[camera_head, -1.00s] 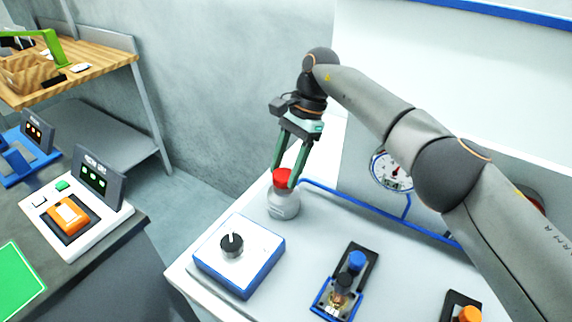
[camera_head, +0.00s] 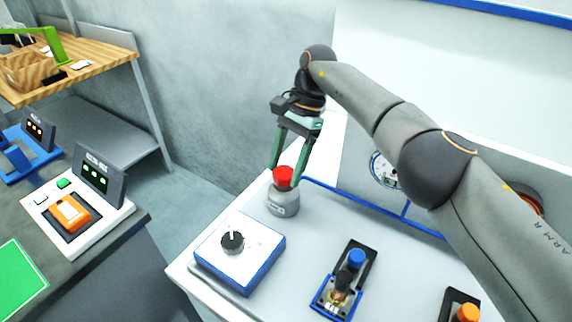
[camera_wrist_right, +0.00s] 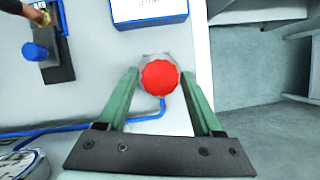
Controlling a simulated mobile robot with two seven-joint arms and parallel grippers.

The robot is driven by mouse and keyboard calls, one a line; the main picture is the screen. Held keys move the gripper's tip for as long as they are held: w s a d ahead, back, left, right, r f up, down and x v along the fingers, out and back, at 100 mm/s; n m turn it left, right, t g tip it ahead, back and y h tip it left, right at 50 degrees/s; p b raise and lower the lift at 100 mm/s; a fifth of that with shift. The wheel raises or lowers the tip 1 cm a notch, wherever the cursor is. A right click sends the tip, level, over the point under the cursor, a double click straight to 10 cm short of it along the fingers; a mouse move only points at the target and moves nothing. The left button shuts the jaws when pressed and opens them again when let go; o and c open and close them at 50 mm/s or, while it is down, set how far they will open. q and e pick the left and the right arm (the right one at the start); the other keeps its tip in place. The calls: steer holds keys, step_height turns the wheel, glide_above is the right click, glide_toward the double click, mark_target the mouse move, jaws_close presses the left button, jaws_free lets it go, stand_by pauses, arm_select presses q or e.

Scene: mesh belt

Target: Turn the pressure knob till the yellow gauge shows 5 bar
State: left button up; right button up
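A red knob (camera_head: 283,176) tops a grey round body (camera_head: 283,203) on the light bench. A blue pipe runs from near it towards a round white gauge (camera_head: 383,172), half hidden behind my right arm; I see no yellow on it and cannot read it. My right gripper (camera_head: 285,170) points down at the red knob, fingers apart on either side. In the right wrist view the red knob (camera_wrist_right: 162,81) lies between the fingertips (camera_wrist_right: 160,75), with a gap at the left and the right tip close to its edge. My left gripper is not in view.
A white box with blue sides (camera_head: 222,262) and a black knob (camera_head: 232,241) stands in front. A blue-capped valve (camera_head: 356,258) and an orange-capped part (camera_head: 467,312) stand to the right. A separate dark bench (camera_head: 90,262) with a display unit is at left.

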mark_target(279, 175)
steer(key=shift+o, duration=1.3)
steer(key=shift+s+r+b, duration=0.15)
steer(key=shift+r+b, duration=0.55)
steer(key=shift+r, duration=0.9)
steer(key=shift+s+r+b, duration=0.55)
steer(key=shift+r+b, duration=0.05)
steer(key=shift+b, duration=0.35)
steer(key=s+r+b, duration=0.3)
steer(key=s+r, duration=0.5)
steer(key=s, duration=0.4)
steer(key=shift+s+r+b, duration=0.3)
steer(key=shift+r+b, duration=0.05)
steer(key=shift+b, duration=0.05)
steer(key=shift+a, duration=0.1)
